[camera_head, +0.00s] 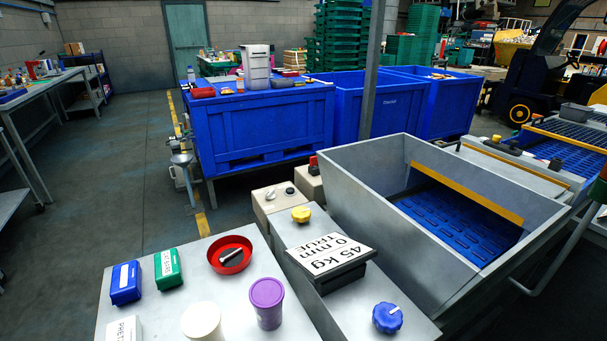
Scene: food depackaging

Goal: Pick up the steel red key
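I cannot clearly make out a key. A round red dish (246,247) stands on the grey table at the front left. A small dark and steel-coloured cylindrical piece (232,256) lies in the dish; I cannot tell whether it is the steel red key. Neither of my grippers shows in this view.
Around the dish are a blue box (126,283), a green box (168,268), a white box (124,329), a white tub (201,321) and a purple cup (267,303). A tilted sign (331,256), blue knob (387,317) and grey hopper (381,209) stand right.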

